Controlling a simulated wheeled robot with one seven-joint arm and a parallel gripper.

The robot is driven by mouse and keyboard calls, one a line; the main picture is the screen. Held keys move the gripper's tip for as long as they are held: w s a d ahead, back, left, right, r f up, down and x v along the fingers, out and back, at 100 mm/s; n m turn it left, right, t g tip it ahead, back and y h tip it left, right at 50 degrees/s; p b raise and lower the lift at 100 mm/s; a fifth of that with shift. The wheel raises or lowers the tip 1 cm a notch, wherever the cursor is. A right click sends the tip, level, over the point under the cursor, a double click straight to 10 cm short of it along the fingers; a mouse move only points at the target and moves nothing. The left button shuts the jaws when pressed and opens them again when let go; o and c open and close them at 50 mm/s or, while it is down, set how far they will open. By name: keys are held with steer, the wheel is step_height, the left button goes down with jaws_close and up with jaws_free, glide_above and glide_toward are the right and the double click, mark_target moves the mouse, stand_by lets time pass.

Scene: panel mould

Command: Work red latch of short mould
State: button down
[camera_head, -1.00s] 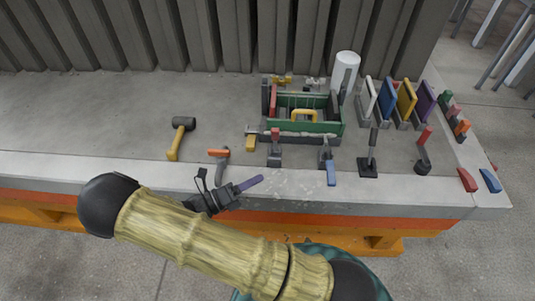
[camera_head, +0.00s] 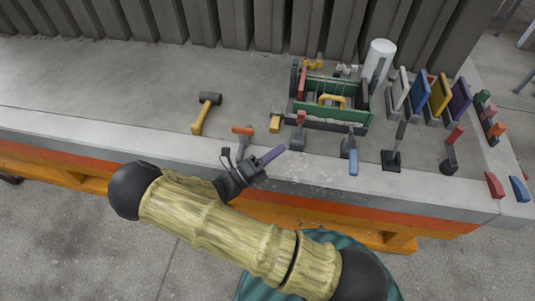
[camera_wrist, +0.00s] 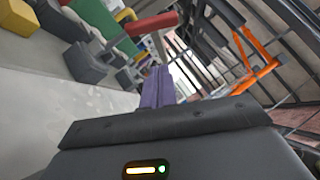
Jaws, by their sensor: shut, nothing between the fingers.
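A green-walled box (camera_head: 348,114) with a yellow handle stands on the bench; I take it for the short mould, though I cannot be sure. A red-topped latch (camera_head: 301,118) on a grey base stands at its front left. A red-handled lever on a grey post also shows in the wrist view (camera_wrist: 140,24), beyond my fingers; I cannot tell which red one it is. My gripper (camera_head: 279,149) has purple fingers, shut and empty, over the bench's front edge, left of and nearer than the red-topped latch, apart from it. The fingers also show in the wrist view (camera_wrist: 158,78).
A blue-handled lever (camera_head: 353,162), a black lever (camera_head: 394,155) and another red-handled lever (camera_head: 452,142) stand to the right. A mallet (camera_head: 203,112) and an orange-headed tool (camera_head: 243,131) lie left. Coloured panels (camera_head: 435,98) stand in a rack. The bench's far left is clear.

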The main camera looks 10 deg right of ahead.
mark_target(300, 125)
steer(key=w+d+r+p, duration=0.2)
steer(key=w+d+r, duration=0.1)
steer(key=w+d, duration=0.2)
steer(key=shift+w+d+r, duration=0.15)
steer(key=shift+d, duration=0.05)
stand_by(0.4)
